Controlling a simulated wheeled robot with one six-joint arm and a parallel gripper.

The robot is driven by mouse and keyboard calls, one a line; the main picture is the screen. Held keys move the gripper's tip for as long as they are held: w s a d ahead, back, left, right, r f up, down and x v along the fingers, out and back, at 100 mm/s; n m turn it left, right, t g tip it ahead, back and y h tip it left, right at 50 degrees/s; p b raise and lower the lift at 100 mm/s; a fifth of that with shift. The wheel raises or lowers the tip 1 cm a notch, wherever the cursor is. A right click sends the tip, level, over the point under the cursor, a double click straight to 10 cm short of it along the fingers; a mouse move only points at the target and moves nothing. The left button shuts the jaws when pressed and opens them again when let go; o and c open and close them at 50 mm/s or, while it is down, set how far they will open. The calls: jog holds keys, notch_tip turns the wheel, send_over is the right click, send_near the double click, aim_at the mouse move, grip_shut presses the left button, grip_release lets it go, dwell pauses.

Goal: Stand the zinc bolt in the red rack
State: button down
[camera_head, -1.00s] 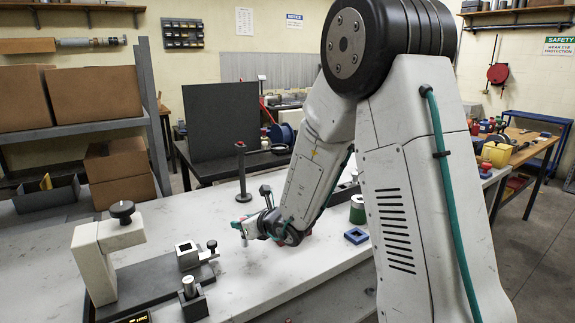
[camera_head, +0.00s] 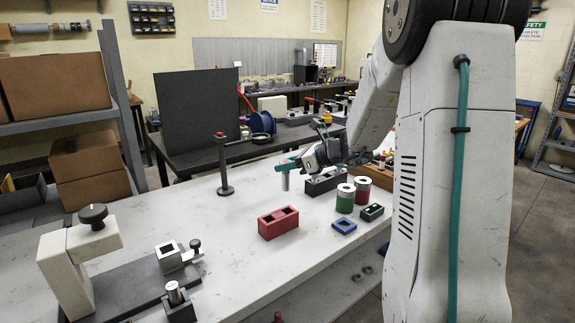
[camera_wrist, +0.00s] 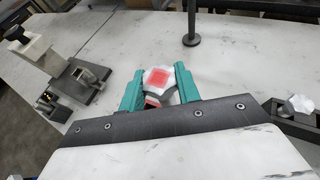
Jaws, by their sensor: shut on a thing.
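My gripper (camera_head: 289,164) is shut on a grey bolt (camera_head: 285,182), which hangs upright below the teal fingers, above the white bench. In the wrist view my gripper (camera_wrist: 158,88) has the bolt's pale head (camera_wrist: 159,79), with a red square patch on it, between its fingers. The red rack (camera_head: 283,231) lies on the bench nearer the camera than the gripper, with two square openings that look empty. The bolt is apart from the rack. The rack is not clearly seen in the wrist view.
Right of the rack are a blue square frame (camera_head: 344,227), a small dark block (camera_head: 372,213), a green can (camera_head: 345,199) and a red can (camera_head: 363,186). A dark post stand (camera_head: 224,170) is behind left.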

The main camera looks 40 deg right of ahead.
jog(key=shift+s+d, duration=0.15)
jog(key=shift+s+f, duration=0.1)
jog(key=shift+f, duration=2.8)
jog(key=shift+f, duration=0.2)
jog(key=shift+f, duration=0.4)
jog(key=shift+f, duration=0.15)
jog(key=shift+f, duration=0.4)
jog(key=shift+f, duration=0.9)
jog(key=shift+f, duration=0.35)
